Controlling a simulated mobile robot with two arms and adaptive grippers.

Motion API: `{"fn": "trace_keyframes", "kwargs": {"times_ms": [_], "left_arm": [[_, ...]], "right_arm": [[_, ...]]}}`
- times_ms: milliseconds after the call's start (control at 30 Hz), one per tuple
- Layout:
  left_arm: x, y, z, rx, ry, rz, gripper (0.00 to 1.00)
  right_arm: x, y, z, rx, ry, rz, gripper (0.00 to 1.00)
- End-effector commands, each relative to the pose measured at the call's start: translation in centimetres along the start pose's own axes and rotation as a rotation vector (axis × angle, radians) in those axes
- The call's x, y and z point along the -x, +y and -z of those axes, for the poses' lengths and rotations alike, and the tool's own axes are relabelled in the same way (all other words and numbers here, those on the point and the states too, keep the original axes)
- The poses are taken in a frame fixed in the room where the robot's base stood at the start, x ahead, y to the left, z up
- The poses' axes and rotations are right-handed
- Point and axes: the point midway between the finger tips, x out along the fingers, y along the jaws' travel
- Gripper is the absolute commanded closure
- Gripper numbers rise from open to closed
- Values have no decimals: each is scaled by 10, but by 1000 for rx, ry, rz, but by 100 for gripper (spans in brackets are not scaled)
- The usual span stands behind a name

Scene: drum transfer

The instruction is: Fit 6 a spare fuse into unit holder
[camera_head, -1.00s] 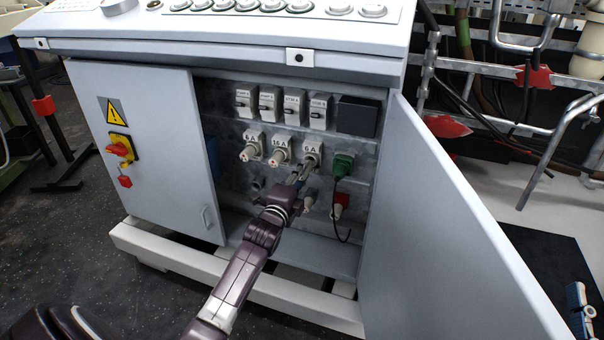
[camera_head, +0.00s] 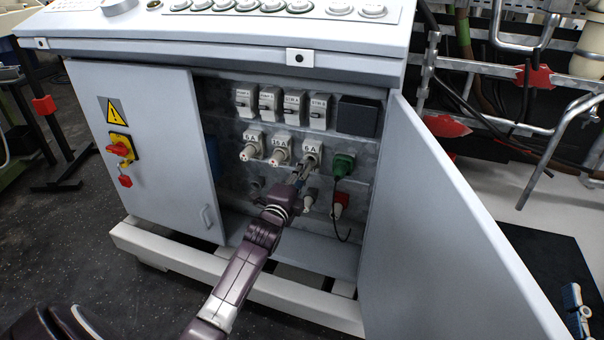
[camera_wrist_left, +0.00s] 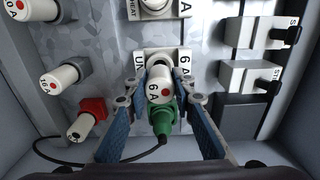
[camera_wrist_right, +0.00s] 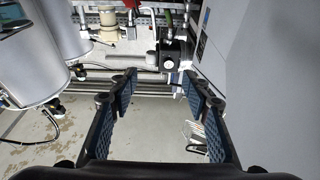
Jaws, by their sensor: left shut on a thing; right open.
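My left gripper (camera_wrist_left: 160,88) is shut on a white-capped fuse (camera_wrist_left: 160,92) marked 6 A with a red dot. The fuse lines up in front of the unit holder (camera_wrist_left: 168,57), whose label ends in 6 A. I cannot tell how deep the fuse sits in it. In the head view, the left gripper (camera_head: 301,173) is just below and in front of this holder (camera_head: 311,152), the right one of the labelled fuse row. My right gripper (camera_wrist_right: 155,90) is open and empty, facing pipes and away from the panel.
Other fuse holders (camera_head: 252,145) stand left of it. Switches (camera_head: 293,106) sit above. The open cabinet door (camera_head: 440,220) bounds the right side.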

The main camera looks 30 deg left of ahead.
Motion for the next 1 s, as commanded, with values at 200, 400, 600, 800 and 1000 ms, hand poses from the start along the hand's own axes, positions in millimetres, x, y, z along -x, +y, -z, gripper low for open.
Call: {"fn": "trace_keyframes", "kwargs": {"times_ms": [200, 400, 600, 800, 1000], "left_arm": [[0, 0, 0, -1, 0, 1, 100], [0, 0, 0, -1, 0, 1, 100], [0, 0, 0, -1, 0, 0, 100], [0, 0, 0, -1, 0, 0, 100], [0, 0, 0, -1, 0, 0, 100]], "right_arm": [[0, 0, -6, 1, -31, 0, 56], [1, 1, -13, 1, -61, -3, 56], [5, 2, -24, -1, -100, -5, 56], [5, 2, -28, 0, -121, -6, 56], [5, 3, -28, 1, -121, -7, 56]]}}
